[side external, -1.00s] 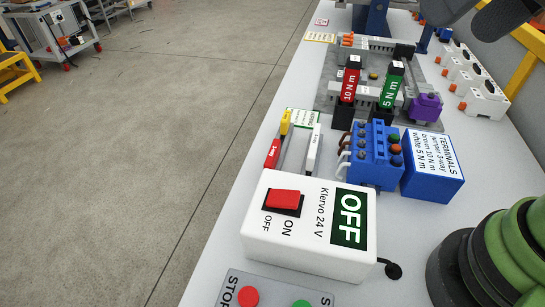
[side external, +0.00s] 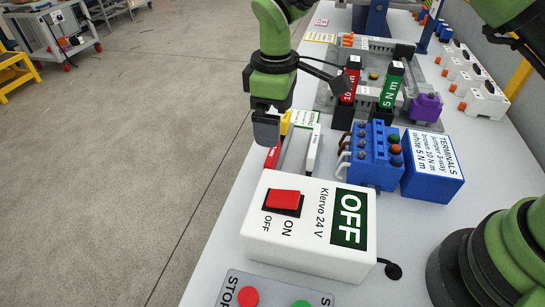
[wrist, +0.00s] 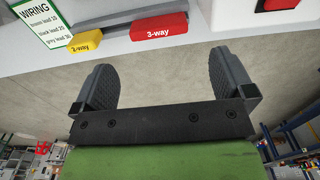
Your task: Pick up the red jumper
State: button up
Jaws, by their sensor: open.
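The red jumper (wrist: 160,26), marked "3-way", lies at the table's edge at the top of the wrist view. In the side view the red jumper (side external: 272,157) is partly hidden behind my gripper. My gripper (side external: 267,128) is beside and above it at the table's left edge. In the wrist view my gripper (wrist: 162,62) has its two dark fingers wide apart with nothing between them, and the red jumper is beyond the fingertips. A yellow jumper (wrist: 86,45) sits next to the red one, to its left in the wrist view.
A white OFF-switch box (side external: 310,245) stands in front, near the jumpers. A white slim tool (side external: 313,150) and a blue terminal block (side external: 372,155) lie to the right.

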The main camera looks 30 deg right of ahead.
aim_at(273, 151)
notch_tip(273, 151, down, 4)
jog(key=shift+f, duration=0.1)
jog(key=f, duration=0.5)
jog(key=shift+w, duration=0.3)
jog(key=c, duration=0.9)
jog(key=r, duration=0.9)
jog(key=shift+d+r, duration=0.4)
jog(key=s+d+r, duration=0.1)
jog(key=s+d, duration=0.1)
jog(key=d, duration=0.4)
jog(key=s+d+r, duration=0.2)
jog(key=s+d, duration=0.1)
jog(key=d, duration=0.3)
jog(key=s+d+r, duration=0.2)
jog(key=s+d, duration=0.1)
jog(key=d, duration=0.4)
jog(key=shift+s+r, duration=0.1)
jog(key=shift+s, duration=0.05)
